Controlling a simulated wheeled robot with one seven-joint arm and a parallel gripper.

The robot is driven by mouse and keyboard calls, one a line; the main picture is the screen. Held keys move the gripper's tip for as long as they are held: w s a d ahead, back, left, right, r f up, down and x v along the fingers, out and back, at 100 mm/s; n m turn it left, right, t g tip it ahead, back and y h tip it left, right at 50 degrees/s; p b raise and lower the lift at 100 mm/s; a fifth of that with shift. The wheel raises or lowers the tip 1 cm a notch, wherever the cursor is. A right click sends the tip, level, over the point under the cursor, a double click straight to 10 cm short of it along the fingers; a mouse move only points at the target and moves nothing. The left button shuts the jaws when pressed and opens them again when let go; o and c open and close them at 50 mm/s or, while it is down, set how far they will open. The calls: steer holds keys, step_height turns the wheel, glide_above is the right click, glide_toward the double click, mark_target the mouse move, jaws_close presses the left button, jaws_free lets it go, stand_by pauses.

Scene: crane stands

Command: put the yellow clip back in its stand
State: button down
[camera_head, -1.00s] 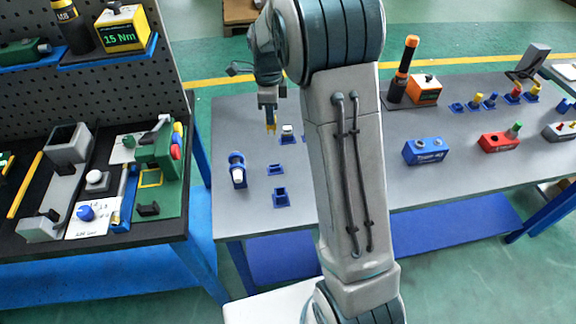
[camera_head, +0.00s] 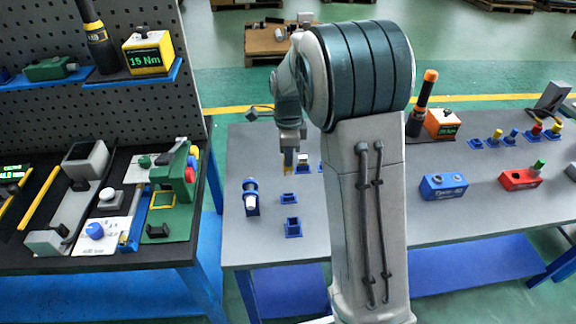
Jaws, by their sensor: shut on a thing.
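My gripper (camera_head: 289,160) hangs pointing down over the left part of the grey table. It is shut on the yellow clip (camera_head: 288,168), of which only a small yellow piece shows below the fingers. Two small empty blue stands sit on the table below: one (camera_head: 289,198) just under the clip and one (camera_head: 293,228) nearer the front. A third stand with a whitish top (camera_head: 305,165) is right beside the gripper, partly hidden by my arm. I cannot tell which stand belongs to the clip. The clip appears above the table, apart from the stands.
A blue holder with a white part (camera_head: 251,197) stands left of the empty stands. A blue two-hole block (camera_head: 443,186), a red block (camera_head: 520,179) and an orange box (camera_head: 441,124) are to the right. A black workbench (camera_head: 100,255) with a pegboard is at left.

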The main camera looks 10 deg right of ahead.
steer(key=shift+s+f, duration=0.35)
steer(key=shift+f, duration=0.05)
steer(key=b, duration=0.4)
glide_toward(289, 199)
steer(key=shift+w+r, duration=0.1)
steer(key=shift+w, duration=0.3)
stand_by(0.4)
steer(key=shift+f+b, duration=0.8)
steer(key=shift+f, duration=0.75)
steer(key=c, duration=1.3)
jaws_free()
steer(key=shift+c, duration=0.2)
steer(key=shift+r, duration=0.1)
